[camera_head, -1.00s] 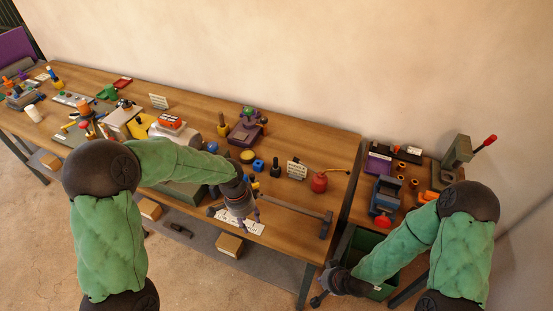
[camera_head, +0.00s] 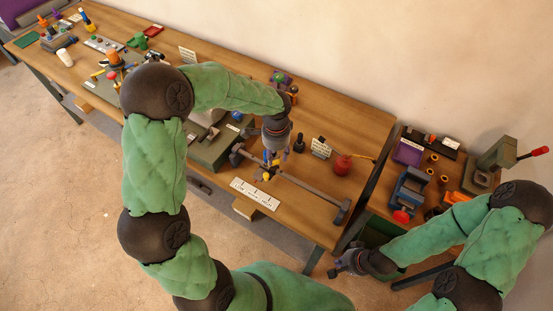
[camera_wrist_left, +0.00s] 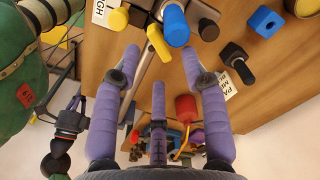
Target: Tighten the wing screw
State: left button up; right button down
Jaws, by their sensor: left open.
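A small yellow piece (camera_head: 266,176), which looks like the wing screw, sits by the grey bar clamp (camera_head: 305,187) at the front of the long bench. In the left wrist view, a yellow lobe (camera_wrist_left: 158,42) shows just beyond my fingers, beside a blue cylinder (camera_wrist_left: 175,25). My left gripper (camera_head: 276,154) points down just above the yellow piece, open and empty. In the wrist view, its purple fingers (camera_wrist_left: 158,68) are spread and apart from the lobe. My right gripper (camera_head: 347,264) hangs low by the small bench, clear of the clamp; its opening is unclear.
A white label card (camera_head: 255,194) lies in front of the clamp. A black knob (camera_head: 300,142), a sign (camera_head: 321,147) and a red round can (camera_head: 342,164) stand to the right of my left gripper. A blue vise (camera_head: 410,188) is on the side bench.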

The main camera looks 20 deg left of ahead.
aim_at(276, 161)
pick_arm(q)
jog(key=shift+f, duration=1.5)
jog(key=shift+s, duration=0.1)
grip_shut()
jog(key=m+p, duration=0.3)
jog(key=m, duration=0.2)
jog(key=shift+s+r, duration=0.15)
jog(key=shift+s+a+m+p, duration=0.15)
jog(key=shift+m+p, duration=1.3)
jog(key=shift+m, duration=1.05)
